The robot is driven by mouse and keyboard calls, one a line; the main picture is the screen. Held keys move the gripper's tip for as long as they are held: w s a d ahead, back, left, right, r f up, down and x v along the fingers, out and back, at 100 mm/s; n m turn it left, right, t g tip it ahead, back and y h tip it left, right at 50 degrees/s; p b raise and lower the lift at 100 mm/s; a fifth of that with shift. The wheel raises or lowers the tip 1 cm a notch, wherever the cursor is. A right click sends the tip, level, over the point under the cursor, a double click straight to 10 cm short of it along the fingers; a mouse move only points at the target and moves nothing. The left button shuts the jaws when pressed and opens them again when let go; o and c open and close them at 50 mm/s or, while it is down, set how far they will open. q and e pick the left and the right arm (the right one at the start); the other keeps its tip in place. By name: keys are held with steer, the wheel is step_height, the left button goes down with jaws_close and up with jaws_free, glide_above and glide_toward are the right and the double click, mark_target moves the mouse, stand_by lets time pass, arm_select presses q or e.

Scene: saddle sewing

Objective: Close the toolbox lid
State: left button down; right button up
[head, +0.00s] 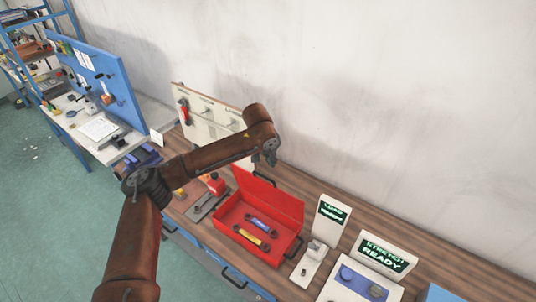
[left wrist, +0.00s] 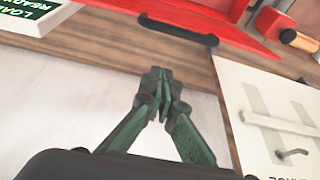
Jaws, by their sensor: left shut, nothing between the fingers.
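The red toolbox (head: 232,229) stands open on the wooden bench. Its lid (head: 270,195) is raised at the back, tilted up toward the wall. A yellow-handled tool (head: 250,236) and a blue-handled tool (head: 262,225) lie inside. My left gripper (head: 270,160) is above and behind the lid, near the wall, apart from it. In the left wrist view the gripper (left wrist: 160,88) is shut and empty, its fingertips pointing toward the bench. There a red toolbox part (left wrist: 235,22) with a dark handle (left wrist: 178,32) shows at the top. My right gripper is not in view.
A pale tool panel (head: 205,112) stands at the back left of the toolbox. Signs, one reading ready (head: 385,256), stand to the right. A red tool on a grey base (head: 213,186) sits to the left. The wall is close behind.

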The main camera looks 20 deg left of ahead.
arm_select(q)
steer(key=s+f+p, duration=0.1)
steer(key=s+a+f+p, duration=0.1)
steer(key=f, duration=0.1)
steer(key=shift+s+f, duration=0.2)
steer(key=shift+w+f, duration=0.15)
steer(key=shift+w, duration=0.05)
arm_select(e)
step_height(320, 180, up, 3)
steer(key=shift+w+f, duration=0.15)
arm_select(q)
steer(key=shift+s, duration=0.15)
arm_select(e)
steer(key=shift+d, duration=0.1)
